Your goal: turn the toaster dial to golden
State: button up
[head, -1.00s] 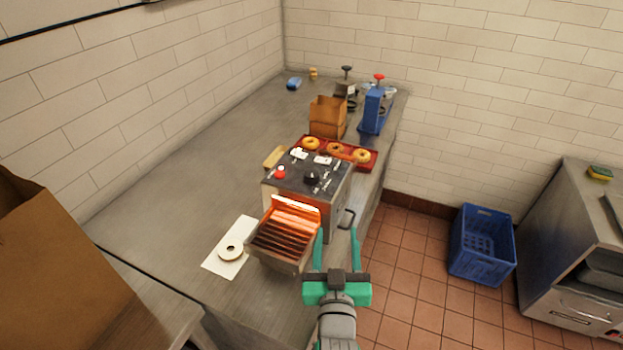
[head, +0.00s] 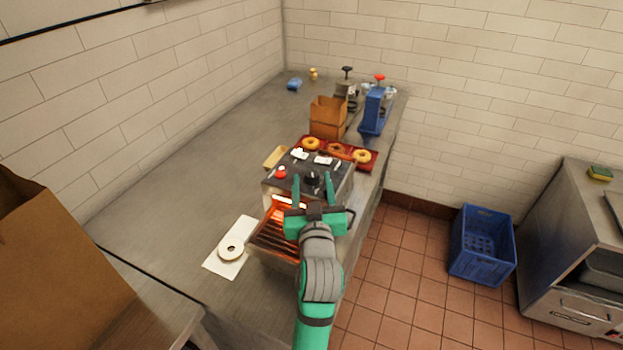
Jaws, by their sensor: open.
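The toaster (head: 270,190) stands on the steel counter, with a dark top panel, a red button (head: 281,172) and a black round dial (head: 312,178). Its glowing orange rack (head: 268,238) faces the front and is partly covered by my gripper. My gripper (head: 312,184) is open and empty. Its two green fingers point at the panel, one on each side of the dial in the picture. I cannot tell whether they touch it. The dial's marks are hidden or too small to read.
A red tray (head: 371,166) with bagels lies behind the toaster, with a cardboard box (head: 326,114) and a blue slicer-like device (head: 374,108) beyond. A white card with a pale ring (head: 231,248) lies left. A paper bag (head: 50,260) fills the near left. The counter's left side is clear.

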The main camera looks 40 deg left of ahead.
jog(key=shift+x, duration=1.05)
jog(key=shift+d, duration=0.1)
jog(key=c, duration=1)
jog(key=shift+c, duration=0.2)
